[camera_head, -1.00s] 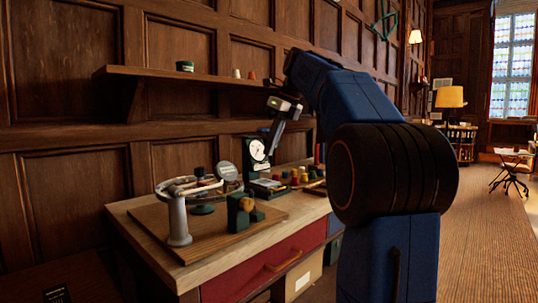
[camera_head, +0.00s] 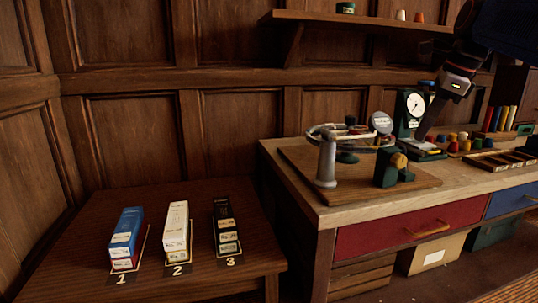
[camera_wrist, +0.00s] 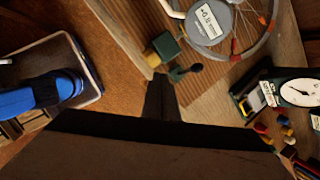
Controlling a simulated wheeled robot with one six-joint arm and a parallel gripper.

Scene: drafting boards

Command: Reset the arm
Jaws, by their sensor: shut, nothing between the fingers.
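My gripper (camera_head: 424,130) is shut and empty. My arm comes in from the upper right of the head view. Its upper part is cut off by the frame.
A wheel stand (camera_head: 326,160) and a green block (camera_head: 390,172) stand on the bench board. Several coloured pieces (camera_head: 465,143) are near the gripper. A shelf (camera_head: 370,22) is above. A low table (camera_head: 190,262) at left holds blue (camera_head: 127,235), white (camera_head: 176,228) and black (camera_head: 225,222) boxes, marked 1 to 3.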

